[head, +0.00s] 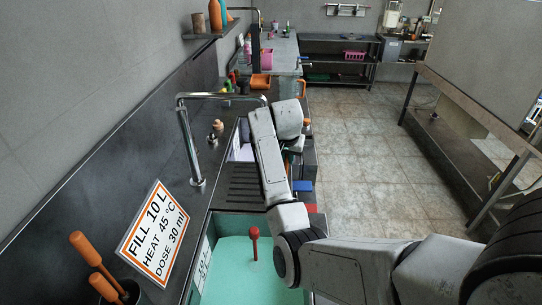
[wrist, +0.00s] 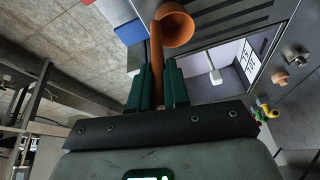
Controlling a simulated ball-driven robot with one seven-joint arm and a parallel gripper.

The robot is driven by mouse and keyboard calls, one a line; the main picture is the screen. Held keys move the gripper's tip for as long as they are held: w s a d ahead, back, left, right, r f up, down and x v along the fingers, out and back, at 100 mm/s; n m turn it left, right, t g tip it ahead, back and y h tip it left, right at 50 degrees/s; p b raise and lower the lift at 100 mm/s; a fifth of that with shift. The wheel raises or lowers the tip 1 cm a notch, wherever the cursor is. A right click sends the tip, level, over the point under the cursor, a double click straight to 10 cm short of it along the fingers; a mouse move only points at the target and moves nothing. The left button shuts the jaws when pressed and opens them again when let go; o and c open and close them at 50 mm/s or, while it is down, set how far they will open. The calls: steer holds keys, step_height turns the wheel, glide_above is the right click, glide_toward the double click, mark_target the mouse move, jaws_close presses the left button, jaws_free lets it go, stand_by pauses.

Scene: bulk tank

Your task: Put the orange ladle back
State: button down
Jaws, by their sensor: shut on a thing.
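The orange ladle (wrist: 157,50) is in my gripper (wrist: 158,72), its handle between the two green fingers. Its round bowl (wrist: 177,28) is beyond the fingertips in the wrist view, over the edge of the dark counter. In the head view my gripper is mostly hidden behind my own arm, above the counter past the tap. Only a small bit of orange shows there, and I cannot tell if it is the ladle. Two orange handles (head: 88,262) stand in a dark round holder (head: 128,291) at the lower left.
A sink with turquoise liquid (head: 228,270) and a red-knobbed rod (head: 254,243) is at the front. A tap (head: 188,150) and a fill sign (head: 153,234) stand left. A pale basin (wrist: 228,60) is near my gripper.

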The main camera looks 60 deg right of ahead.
steer(key=shift+w+a+f+p, duration=0.1)
steer(key=shift+w+a+p, duration=0.2)
steer(key=shift+w, duration=0.5)
steer(key=shift+w+a+f+p, duration=0.1)
steer(key=shift+w+a+p, duration=0.2)
steer(key=shift+w, duration=0.45)
steer(key=shift+w+a+f+p, duration=0.15)
steer(key=shift+w+a, duration=0.25)
steer(key=shift+w, duration=0.4)
steer(key=shift+f, duration=0.1)
steer(key=c, duration=1.1)
jaws_free()
steer(key=b+v, duration=0.1)
steer(key=v, duration=1.1)
